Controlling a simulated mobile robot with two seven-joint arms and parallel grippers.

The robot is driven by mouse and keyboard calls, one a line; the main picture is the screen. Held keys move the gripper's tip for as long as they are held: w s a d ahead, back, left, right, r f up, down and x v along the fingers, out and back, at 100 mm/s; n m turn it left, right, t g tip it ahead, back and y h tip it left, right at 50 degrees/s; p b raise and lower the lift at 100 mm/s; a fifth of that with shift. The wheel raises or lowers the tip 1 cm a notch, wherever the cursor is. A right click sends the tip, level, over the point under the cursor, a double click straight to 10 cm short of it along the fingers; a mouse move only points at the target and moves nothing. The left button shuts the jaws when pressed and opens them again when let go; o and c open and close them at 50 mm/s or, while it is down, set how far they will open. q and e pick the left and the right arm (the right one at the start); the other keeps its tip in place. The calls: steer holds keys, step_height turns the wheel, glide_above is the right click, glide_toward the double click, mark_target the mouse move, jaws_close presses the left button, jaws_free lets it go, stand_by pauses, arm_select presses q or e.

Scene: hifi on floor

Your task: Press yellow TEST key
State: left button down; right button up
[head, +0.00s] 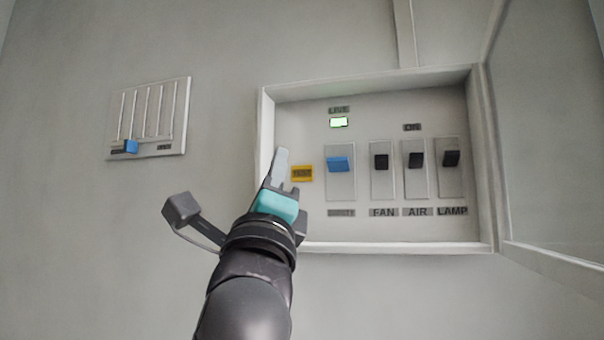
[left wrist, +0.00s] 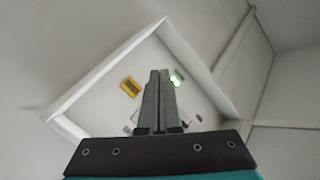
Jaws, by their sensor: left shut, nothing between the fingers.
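The yellow TEST key (head: 302,173) sits at the left inside a recessed switch panel (head: 375,245) on the wall. It also shows in the left wrist view (left wrist: 130,87), left of the fingertips. My left gripper (head: 281,153) is shut and empty. In the head view its fingertips lie just left of and a little above the key, near the panel's left rim. I cannot tell how far they are from the panel face; no touch on the key shows. My right gripper is not in view.
Right of the key are a blue switch (head: 338,164), a lit green LIVE lamp (head: 339,122) and black FAN (head: 381,162), AIR (head: 416,160) and LAMP (head: 451,158) switches. The box has a raised rim. A slider plate (head: 172,140) hangs at left; an open door (head: 550,130) stands right.

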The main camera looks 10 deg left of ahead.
mark_target(298, 176)
arm_select(q)
steer(key=shift+w+d+b, duration=0.15)
steer(key=shift+w+b, duration=0.3)
steer(key=shift+w, duration=4.05)
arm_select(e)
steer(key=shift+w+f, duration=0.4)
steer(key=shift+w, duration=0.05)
arm_select(q)
steer(key=shift+w, duration=0.15)
steer(key=shift+w, duration=0.25)
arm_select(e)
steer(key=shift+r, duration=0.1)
arm_select(q)
steer(key=shift+w, duration=0.4)
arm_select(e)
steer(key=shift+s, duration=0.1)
arm_select(q)
steer(key=shift+s, duration=0.1)
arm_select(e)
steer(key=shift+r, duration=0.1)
arm_select(q)
steer(key=shift+s+p, duration=0.35)
steer(key=shift+s, duration=0.35)
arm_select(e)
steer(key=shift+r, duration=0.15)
arm_select(q)
steer(key=shift+s+p, duration=0.5)
steer(key=shift+s, duration=2)
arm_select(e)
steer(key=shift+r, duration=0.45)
